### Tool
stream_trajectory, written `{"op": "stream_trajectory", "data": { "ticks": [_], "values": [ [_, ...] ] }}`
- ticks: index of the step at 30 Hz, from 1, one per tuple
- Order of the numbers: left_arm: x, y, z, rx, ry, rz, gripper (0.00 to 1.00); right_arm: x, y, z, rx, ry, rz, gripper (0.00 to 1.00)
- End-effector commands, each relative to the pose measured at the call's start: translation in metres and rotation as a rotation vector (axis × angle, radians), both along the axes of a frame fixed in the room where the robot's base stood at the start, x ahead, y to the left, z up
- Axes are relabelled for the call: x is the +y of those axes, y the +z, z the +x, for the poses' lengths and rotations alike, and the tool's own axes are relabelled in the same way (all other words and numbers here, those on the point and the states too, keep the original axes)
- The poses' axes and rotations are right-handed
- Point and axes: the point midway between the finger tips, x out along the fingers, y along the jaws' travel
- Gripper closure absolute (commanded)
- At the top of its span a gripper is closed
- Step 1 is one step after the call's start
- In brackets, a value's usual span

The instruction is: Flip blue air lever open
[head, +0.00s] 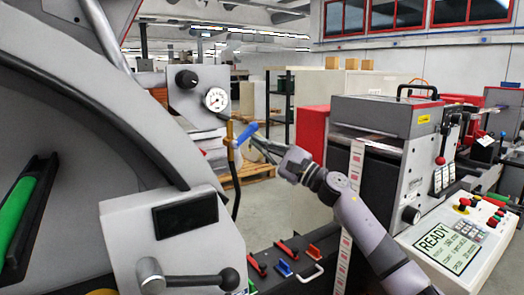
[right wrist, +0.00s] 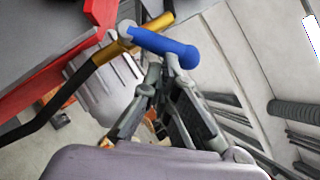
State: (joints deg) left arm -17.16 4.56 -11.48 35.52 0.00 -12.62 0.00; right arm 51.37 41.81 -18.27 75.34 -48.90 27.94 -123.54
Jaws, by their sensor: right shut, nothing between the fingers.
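The blue air lever (head: 246,133) sits on a brass valve (head: 230,132) below the round gauge in the head view. It slants up to the right from the valve. In the right wrist view the blue lever (right wrist: 166,47) crosses in front of the brass pipe (right wrist: 105,53). My right gripper (head: 254,139) reaches in from the right, with its fingertips at the lever's underside. In the right wrist view the right gripper (right wrist: 163,64) is shut and empty, its tips at or against the lever's edge; contact cannot be told for certain. My left gripper is not in view.
A black hose (head: 236,195) hangs below the valve. The pressure gauge (head: 216,99) and a black knob (head: 187,79) are on the grey panel above. A large grey machine body (head: 100,110) fills the left. A control panel (head: 455,240) reading READY stands at right.

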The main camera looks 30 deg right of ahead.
Motion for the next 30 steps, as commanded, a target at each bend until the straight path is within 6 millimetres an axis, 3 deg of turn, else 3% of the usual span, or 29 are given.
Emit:
{"op": "stream_trajectory", "data": {
  "ticks": [15, 30],
  "values": [
    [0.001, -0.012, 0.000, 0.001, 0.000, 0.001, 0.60, 0.002, 0.013, 0.000, -0.031, 0.000, -0.216, 1.00],
    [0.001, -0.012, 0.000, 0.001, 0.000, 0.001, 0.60, 0.006, 0.027, -0.001, -0.062, 0.001, -0.438, 1.00]
  ]
}}
